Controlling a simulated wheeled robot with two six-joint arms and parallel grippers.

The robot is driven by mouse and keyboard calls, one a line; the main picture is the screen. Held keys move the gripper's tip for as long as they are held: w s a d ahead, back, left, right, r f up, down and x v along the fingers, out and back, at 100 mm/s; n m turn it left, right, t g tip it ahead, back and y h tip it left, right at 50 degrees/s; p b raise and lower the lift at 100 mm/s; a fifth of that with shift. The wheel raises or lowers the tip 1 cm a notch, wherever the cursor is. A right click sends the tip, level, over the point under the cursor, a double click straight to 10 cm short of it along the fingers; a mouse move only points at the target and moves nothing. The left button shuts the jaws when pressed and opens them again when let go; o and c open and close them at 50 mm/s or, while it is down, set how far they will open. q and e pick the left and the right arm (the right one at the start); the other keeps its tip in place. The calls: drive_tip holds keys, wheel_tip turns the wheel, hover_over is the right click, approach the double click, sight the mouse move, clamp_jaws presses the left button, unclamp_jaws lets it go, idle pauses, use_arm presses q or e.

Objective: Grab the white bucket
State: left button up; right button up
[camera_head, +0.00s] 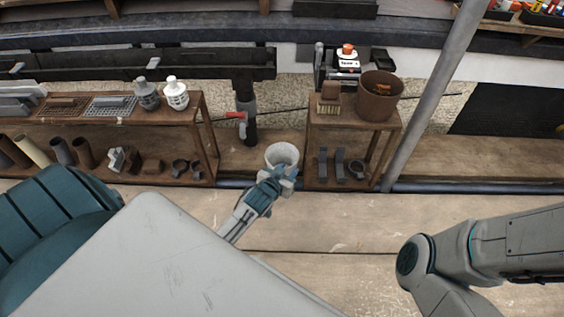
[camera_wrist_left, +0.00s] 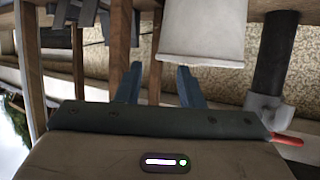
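The white bucket (camera_head: 282,154) stands on the wooden ledge in the middle of the head view, between two wooden shelves. My left gripper (camera_head: 284,178) is right at its near side and hides part of its lower front. In the left wrist view the bucket (camera_wrist_left: 203,38) is a pale, tapered shape just past the fingertips, offset to the right. The two blue fingers of my left gripper (camera_wrist_left: 157,75) are spread apart with nothing between them. I cannot tell whether a finger touches the bucket. My right arm shows at the right, its gripper out of view.
A smaller shelf (camera_head: 352,124) to the right carries a brown bucket (camera_head: 377,96) and a brush (camera_head: 329,99). A slanted grey pole (camera_head: 432,95) stands right of it. A dark post (camera_head: 245,110) rises behind the white bucket.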

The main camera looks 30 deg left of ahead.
sight(293, 166)
use_arm(q)
drive_tip(key=shift+w+a+f, duration=0.1)
drive_tip(key=shift+w+f, duration=0.2)
drive_tip(key=shift+w, duration=0.2)
drive_tip(key=b+x, duration=0.4)
drive_tip(key=shift+f, duration=0.15)
drive_tip(key=shift+w+f+b, duration=0.1)
drive_tip(key=shift+w+b, duration=0.45)
drive_tip(key=shift+w, duration=0.05)
clamp_jaws()
